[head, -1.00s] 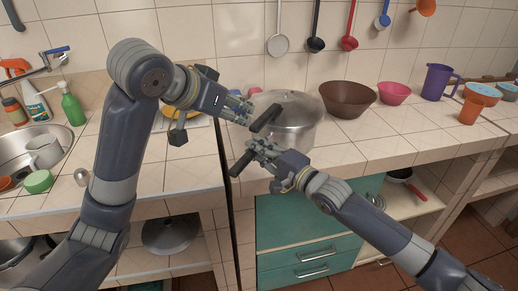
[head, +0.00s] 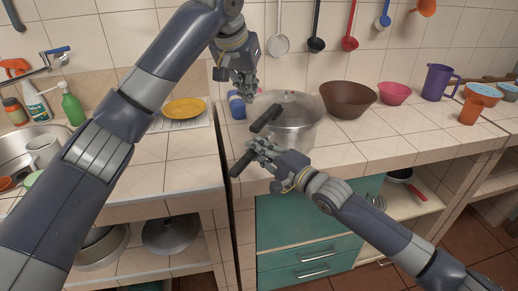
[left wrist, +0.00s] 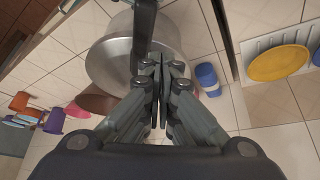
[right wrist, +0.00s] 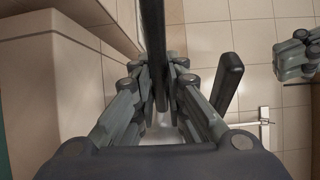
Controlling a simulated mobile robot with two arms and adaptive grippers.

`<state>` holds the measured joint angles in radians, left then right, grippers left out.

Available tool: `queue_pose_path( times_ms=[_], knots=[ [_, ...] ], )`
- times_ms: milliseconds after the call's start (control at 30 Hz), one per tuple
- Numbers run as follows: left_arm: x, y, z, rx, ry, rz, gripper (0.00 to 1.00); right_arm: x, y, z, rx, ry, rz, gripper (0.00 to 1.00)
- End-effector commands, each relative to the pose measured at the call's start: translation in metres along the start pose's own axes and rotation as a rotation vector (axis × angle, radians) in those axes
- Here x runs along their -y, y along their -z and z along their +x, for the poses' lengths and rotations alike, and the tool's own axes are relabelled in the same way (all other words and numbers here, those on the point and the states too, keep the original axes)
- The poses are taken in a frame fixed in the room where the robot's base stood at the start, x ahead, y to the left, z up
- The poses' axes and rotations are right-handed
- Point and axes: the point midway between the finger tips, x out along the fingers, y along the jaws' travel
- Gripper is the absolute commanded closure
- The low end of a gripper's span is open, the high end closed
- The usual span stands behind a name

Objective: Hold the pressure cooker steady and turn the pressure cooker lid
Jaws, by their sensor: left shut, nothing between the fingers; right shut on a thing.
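The pressure cooker (head: 298,132) is a metal pot near the counter's front edge, with its metal lid (head: 291,103) on top. Two long black handles stick out toward the lower left, an upper handle (head: 266,117) and a lower handle (head: 240,164), spread apart. My right gripper (head: 257,148) is shut on the lower handle; the right wrist view shows a black bar (right wrist: 153,40) between its fingers and the other handle (right wrist: 228,85) beside it. My left gripper (head: 250,90) is shut and empty at the cooker's left rear. In the left wrist view its fingers (left wrist: 160,70) are together, with the lid beyond.
A brown bowl (head: 347,97) stands just right of the cooker. A blue-and-white cup (head: 236,104) is close to its left, near my left gripper. A yellow plate (head: 184,109) lies farther left. The counter's front edge (head: 330,171) runs below.

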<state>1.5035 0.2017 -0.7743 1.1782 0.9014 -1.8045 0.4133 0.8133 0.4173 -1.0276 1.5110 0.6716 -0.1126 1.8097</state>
Motion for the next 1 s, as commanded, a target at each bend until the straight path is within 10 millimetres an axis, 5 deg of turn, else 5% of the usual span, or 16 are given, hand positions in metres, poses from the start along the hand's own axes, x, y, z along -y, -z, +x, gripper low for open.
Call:
queue_pose_path(
  times_ms=[367, 1000],
  knots=[
    [0.015, 0.004, 0.005, 0.04, 0.04, -0.058, 1.0, -0.002, 0.0, 0.0, -0.001, -0.003, 0.001, 1.0],
    [0.015, -0.034, 0.077, 0.038, 0.038, -0.057, 1.0, -0.002, 0.0, 0.0, -0.001, -0.004, 0.001, 1.0]
  ],
)
